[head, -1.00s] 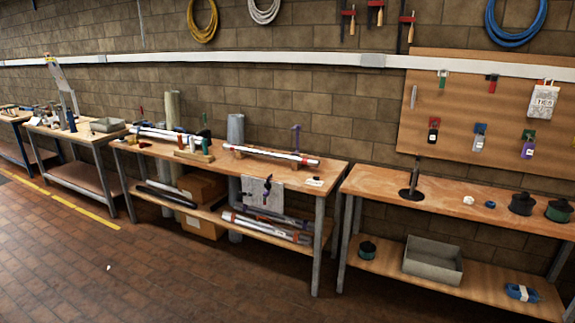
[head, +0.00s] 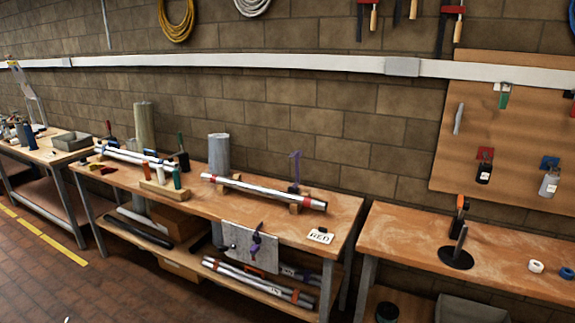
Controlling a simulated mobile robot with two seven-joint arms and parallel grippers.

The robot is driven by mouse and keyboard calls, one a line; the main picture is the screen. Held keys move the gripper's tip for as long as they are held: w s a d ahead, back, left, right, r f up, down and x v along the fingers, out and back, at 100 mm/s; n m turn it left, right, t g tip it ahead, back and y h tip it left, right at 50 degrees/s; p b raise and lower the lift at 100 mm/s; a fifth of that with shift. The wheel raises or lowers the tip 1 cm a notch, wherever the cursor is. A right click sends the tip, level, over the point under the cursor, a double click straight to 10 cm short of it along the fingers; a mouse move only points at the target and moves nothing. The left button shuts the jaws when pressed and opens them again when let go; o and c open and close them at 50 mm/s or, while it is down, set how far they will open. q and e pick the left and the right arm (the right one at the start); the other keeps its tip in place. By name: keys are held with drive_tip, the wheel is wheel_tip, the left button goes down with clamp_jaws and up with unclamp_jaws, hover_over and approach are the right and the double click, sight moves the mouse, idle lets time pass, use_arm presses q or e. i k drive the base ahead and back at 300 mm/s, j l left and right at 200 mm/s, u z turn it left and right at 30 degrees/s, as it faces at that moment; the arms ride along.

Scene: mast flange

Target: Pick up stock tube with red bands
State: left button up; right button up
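The stock tube with red bands (head: 262,191) is a long silver-grey tube lying on the middle workbench (head: 345,213), with a red band near each end. It rests across wooden blocks (head: 300,202), raised slightly above the bench top. A small white card (head: 320,236) reading "RED" lies on the bench to the right of the tube. Neither of my grippers shows in the head view.
More tubes lie on the bench's left part (head: 140,158) and lower shelf (head: 258,280). A wooden rack with bottles (head: 165,188) stands left of the banded tube. A purple clamp (head: 295,168) stands behind it. Another bench (head: 400,235) stands right. Brick floor (head: 110,295) is open in front.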

sight(308, 202)
drive_tip(key=i+u, duration=0.25)
drive_tip(key=i, duration=0.25)
drive_tip(key=i+l+u, duration=0.25)
drive_tip(key=i, duration=0.2)
drive_tip(key=i+l+u, duration=0.25)
drive_tip(key=i, duration=0.2)
